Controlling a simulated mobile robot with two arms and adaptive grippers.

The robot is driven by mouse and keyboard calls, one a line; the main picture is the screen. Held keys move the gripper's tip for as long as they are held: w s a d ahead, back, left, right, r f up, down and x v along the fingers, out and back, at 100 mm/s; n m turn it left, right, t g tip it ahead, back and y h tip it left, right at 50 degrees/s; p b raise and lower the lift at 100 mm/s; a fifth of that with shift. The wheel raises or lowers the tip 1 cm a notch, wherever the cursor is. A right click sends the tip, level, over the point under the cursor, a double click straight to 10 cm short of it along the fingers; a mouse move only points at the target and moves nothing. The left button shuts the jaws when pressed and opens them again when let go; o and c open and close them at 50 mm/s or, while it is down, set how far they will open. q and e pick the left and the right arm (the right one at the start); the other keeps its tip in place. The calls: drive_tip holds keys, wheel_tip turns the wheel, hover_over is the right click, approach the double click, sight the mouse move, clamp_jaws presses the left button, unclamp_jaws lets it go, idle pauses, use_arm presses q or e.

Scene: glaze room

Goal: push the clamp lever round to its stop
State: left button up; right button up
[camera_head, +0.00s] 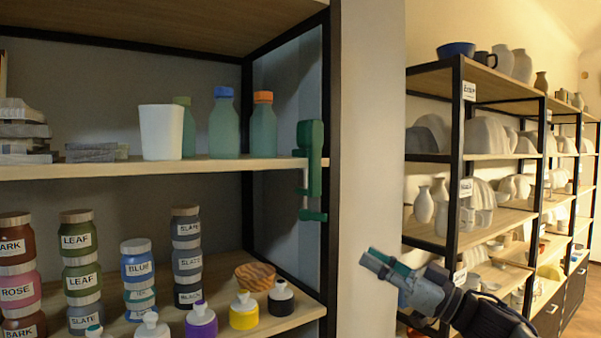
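A green clamp (314,158) is fixed at the right end of the middle shelf, against the dark post. Its upper jaw is at the board's edge, and a pale rod runs down to a short green bar (313,215) below the board. Which part is the lever is not clear. My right gripper (374,260) is to the right of the clamp and lower in the picture, in front of the pale wall end. It points up and left and appears apart from the clamp. Its fingers overlap from this side, so their gap is hidden. My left gripper is not in view.
The middle shelf (210,166) holds a white cup (161,132) and several green bottles left of the clamp. Labelled jars and squeeze bottles crowd the lower shelf (276,323). A pottery rack (457,150) stands right, behind my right arm.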

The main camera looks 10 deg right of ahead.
sight(327, 215)
drive_tip(key=shift+n+y, duration=0.3)
drive_tip(key=shift+y, duration=0.1)
drive_tip(key=p+x, duration=0.2)
drive_tip(key=x, duration=0.2)
drive_tip(key=r+p+x, duration=0.1)
drive_tip(key=p+x, duration=0.1)
drive_tip(key=x, duration=0.2)
drive_tip(key=d+r+p+x, duration=0.1)
drive_tip(key=p+x, duration=0.1)
drive_tip(key=x, duration=0.2)
drive_tip(key=shift+s+a+r, duration=0.1)
drive_tip(key=shift+s+r, duration=0.05)
drive_tip(key=shift+r, duration=0.1)
drive_tip(key=shift+w+a+p, duration=0.35)
drive_tip(key=shift+w+a, duration=0.05)
drive_tip(key=shift+w, duration=0.15)
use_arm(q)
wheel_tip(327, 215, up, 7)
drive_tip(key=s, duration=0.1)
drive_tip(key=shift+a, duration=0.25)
use_arm(e)
drive_tip(key=shift+r, duration=0.1)
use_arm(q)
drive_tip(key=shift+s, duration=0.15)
use_arm(e)
drive_tip(key=shift+s, duration=0.1)
drive_tip(key=shift+c, duration=0.2)
